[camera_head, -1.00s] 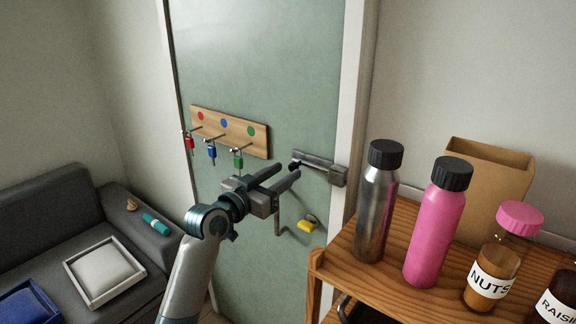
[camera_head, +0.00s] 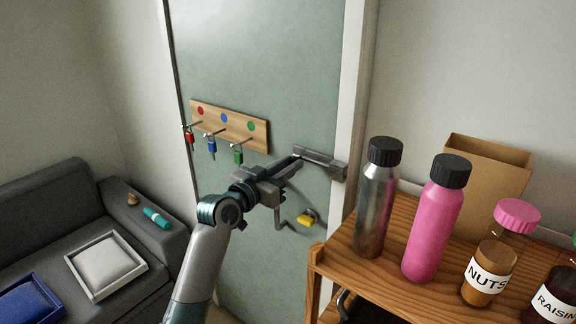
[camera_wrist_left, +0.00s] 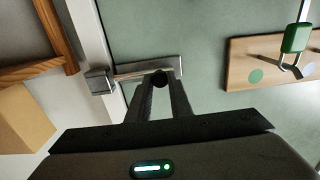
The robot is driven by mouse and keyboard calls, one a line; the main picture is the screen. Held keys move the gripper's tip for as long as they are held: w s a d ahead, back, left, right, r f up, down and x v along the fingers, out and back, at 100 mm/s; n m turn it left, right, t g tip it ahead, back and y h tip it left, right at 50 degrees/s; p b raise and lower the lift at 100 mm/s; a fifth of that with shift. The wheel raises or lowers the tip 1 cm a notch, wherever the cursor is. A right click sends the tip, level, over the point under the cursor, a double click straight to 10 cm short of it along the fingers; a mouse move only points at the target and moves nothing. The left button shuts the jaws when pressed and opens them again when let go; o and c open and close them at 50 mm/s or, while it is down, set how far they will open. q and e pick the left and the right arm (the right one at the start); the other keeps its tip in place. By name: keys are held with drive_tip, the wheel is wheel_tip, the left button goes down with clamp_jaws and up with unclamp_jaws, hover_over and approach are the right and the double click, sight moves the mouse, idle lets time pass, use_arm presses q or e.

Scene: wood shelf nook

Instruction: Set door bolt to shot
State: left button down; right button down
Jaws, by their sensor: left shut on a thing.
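The grey metal door bolt (camera_head: 318,160) is mounted on the green door (camera_head: 262,60) near its right edge, beside the white frame. It also shows in the left wrist view (camera_wrist_left: 130,74), with its bar reaching toward a block at the frame side. My left gripper (camera_head: 292,163) is at the bolt's left end. In the left wrist view its fingertips (camera_wrist_left: 160,82) are closed around the dark round bolt knob (camera_wrist_left: 160,78). Whether the bar sits inside the frame block is hard to tell. My right gripper is not in view.
A wooden rack (camera_head: 232,128) with red, blue and green padlocks hangs left of the bolt. A wooden shelf (camera_head: 392,260) with bottles and jars stands close on the right. A grey sofa (camera_head: 50,215) is at left.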

sight(312, 162)
use_arm(q)
drive_tip(key=s+d, duration=0.1)
drive_tip(key=s+d+p, duration=0.1)
drive_tip(key=d, duration=0.1)
drive_tip(key=shift+s, duration=0.1)
drive_tip(key=shift+f, duration=0.1)
drive_tip(key=c, duration=1.7)
unclamp_jaws()
drive_tip(key=shift+o, duration=0.6)
drive_tip(key=shift+d, duration=0.15)
drive_tip(key=shift+a, duration=0.2)
drive_tip(key=b+v, duration=0.5)
drive_tip(key=v, duration=1.2)
drive_tip(key=shift+s, duration=0.15)
